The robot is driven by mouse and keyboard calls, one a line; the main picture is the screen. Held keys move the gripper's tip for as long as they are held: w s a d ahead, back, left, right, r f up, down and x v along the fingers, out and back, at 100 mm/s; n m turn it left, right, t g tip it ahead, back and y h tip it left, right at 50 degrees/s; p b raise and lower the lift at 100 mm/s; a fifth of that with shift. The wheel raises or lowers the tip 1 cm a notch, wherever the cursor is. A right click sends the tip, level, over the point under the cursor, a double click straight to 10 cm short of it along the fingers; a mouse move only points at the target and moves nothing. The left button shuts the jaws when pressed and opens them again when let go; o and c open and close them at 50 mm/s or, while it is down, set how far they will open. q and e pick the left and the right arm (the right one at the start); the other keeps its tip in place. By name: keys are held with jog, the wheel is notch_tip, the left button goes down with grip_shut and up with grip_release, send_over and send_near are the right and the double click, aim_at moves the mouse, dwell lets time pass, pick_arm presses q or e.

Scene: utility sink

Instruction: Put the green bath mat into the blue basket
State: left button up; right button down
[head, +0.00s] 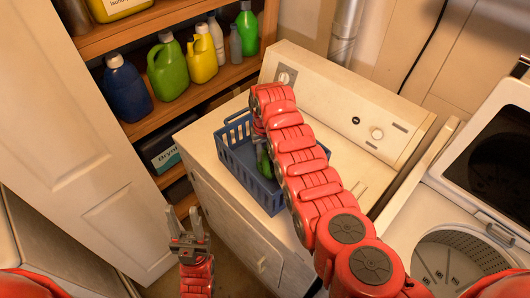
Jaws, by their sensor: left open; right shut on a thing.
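A blue basket (238,160) with slotted walls stands on top of the white machine. A green bit, which I take to be the bath mat (264,163), shows inside it beside my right arm; the rest is hidden by the arm. My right arm reaches over the basket, with the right gripper (261,137) pointing down into it and shut on the mat; its fingertips are mostly hidden. My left gripper (186,230) is open and empty, low in front of the machine, left of the basket and apart from it.
The white machine (200,150) has a raised control panel (350,115) behind the basket. Shelves (150,120) with several bottles stand at the left, beside a white door (65,130). An open top-load washer (450,235) is at the right.

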jog(key=shift+w+a+f, duration=0.1)
jog(key=shift+f, duration=0.2)
jog(key=shift+f, duration=0.2)
jog(key=c, duration=0.7)
grip_release()
jog(key=shift+o, duration=0.2)
jog(key=shift+r, duration=0.15)
